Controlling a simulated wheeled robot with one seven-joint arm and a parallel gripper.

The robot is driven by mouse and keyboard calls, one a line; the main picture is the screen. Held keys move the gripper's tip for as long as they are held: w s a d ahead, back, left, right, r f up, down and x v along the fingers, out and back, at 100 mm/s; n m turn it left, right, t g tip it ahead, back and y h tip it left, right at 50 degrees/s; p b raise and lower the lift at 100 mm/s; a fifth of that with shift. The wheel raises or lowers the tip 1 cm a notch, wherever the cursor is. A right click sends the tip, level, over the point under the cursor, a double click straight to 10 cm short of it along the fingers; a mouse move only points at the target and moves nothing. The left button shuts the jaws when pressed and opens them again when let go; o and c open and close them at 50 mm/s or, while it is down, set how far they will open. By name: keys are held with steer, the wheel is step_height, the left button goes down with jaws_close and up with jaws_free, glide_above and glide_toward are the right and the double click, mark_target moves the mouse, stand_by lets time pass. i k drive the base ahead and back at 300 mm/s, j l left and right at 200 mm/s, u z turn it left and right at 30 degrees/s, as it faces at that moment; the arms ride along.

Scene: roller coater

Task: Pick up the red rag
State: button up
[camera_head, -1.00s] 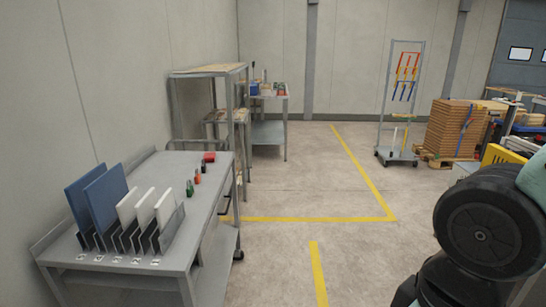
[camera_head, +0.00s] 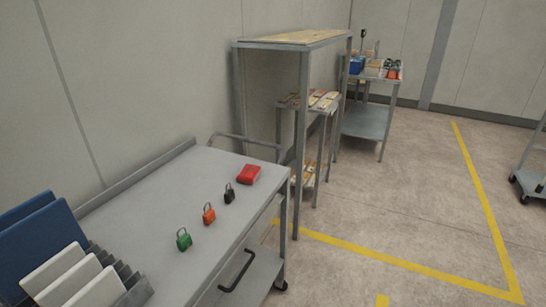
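A red folded item (camera_head: 249,174), which looks like the red rag, lies flat on the far right part of a grey metal workbench (camera_head: 150,210). It is next to a black padlock (camera_head: 229,194) and close to the bench's far edge. Nothing covers it. My gripper is not in the current view, so I cannot see whether it is open or shut.
An orange padlock (camera_head: 208,214) and a green padlock (camera_head: 183,240) stand nearer on the bench. Blue and white panels (camera_head: 60,265) stand in a rack at lower left. A tall shelf (camera_head: 298,50) rises just beyond the bench.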

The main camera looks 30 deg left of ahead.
mark_target(248, 175)
steer(key=i+u, duration=0.2)
steer(key=i, duration=0.65)
steer(key=i+l+u, duration=0.25)
steer(key=i, duration=0.55)
steer(key=i+u, duration=0.3)
steer(key=u, duration=0.2)
steer(key=i+u, duration=0.35)
steer(key=u, duration=0.15)
steer(key=i+l+u, duration=0.25)
steer(key=u, duration=0.2)
steer(key=i+l+u, duration=0.15)
steer(key=i+u, duration=0.25)
steer(key=i+l+u, duration=0.15)
steer(key=u, duration=0.3)
steer(key=l, duration=0.1)
